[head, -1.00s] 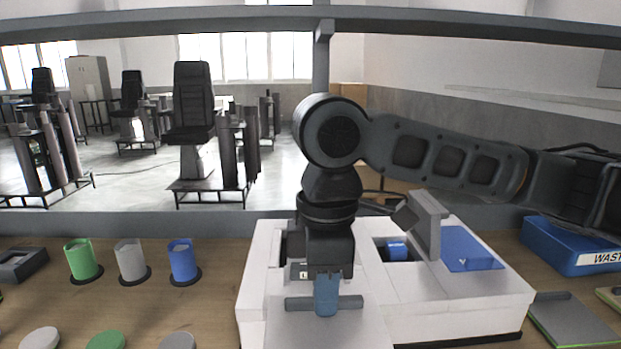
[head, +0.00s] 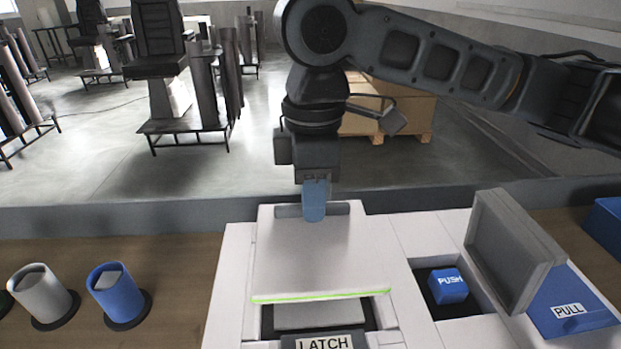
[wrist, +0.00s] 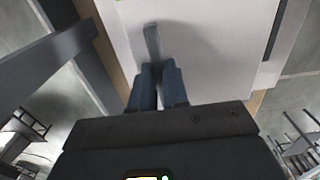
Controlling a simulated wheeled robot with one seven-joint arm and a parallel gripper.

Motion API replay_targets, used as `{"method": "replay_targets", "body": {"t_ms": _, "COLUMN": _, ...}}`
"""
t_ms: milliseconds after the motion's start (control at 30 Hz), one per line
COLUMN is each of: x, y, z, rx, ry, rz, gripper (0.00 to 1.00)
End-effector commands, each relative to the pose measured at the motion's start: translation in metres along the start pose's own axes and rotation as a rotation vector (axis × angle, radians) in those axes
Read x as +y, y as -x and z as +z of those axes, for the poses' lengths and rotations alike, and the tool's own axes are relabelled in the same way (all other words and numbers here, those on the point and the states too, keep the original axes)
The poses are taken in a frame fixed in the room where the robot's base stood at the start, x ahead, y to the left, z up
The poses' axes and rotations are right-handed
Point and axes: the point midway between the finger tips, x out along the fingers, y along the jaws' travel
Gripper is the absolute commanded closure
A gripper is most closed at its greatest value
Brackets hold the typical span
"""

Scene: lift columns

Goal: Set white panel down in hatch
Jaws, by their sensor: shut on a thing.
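The white panel (head: 318,262) has a green line along its near edge and hangs tilted over the hatch (head: 366,316) in the white box. Dark gaps of the hatch show below the panel's near edge. My gripper (head: 315,212) is shut on the grey handle at the panel's far side. In the wrist view, the blue fingers (wrist: 157,72) pinch the grey handle (wrist: 152,42) on the panel's white face (wrist: 205,35). Whether the panel's far edge touches the box is hidden.
A LATCH block (head: 325,342) lies at the hatch's near side. To the right are a blue PUSH button (head: 448,286) in a recess, a raised grey lid (head: 512,250) and a blue PULL part (head: 570,308). Grey (head: 42,295) and blue (head: 117,292) cups stand left.

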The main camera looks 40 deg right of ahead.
Motion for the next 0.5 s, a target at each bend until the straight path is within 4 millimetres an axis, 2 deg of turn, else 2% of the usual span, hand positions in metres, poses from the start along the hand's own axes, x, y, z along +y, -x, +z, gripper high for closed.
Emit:
{"method": "replay_targets", "body": {"t_ms": 267, "x": 0.000, "y": -0.014, "z": 0.000, "rx": 0.000, "ry": 0.000, "rz": 0.000, "gripper": 1.00}}
{"method": "replay_targets", "body": {"t_ms": 500, "x": 0.000, "y": -0.035, "z": 0.000, "rx": -0.001, "ry": 0.000, "rz": 0.001, "gripper": 1.00}}
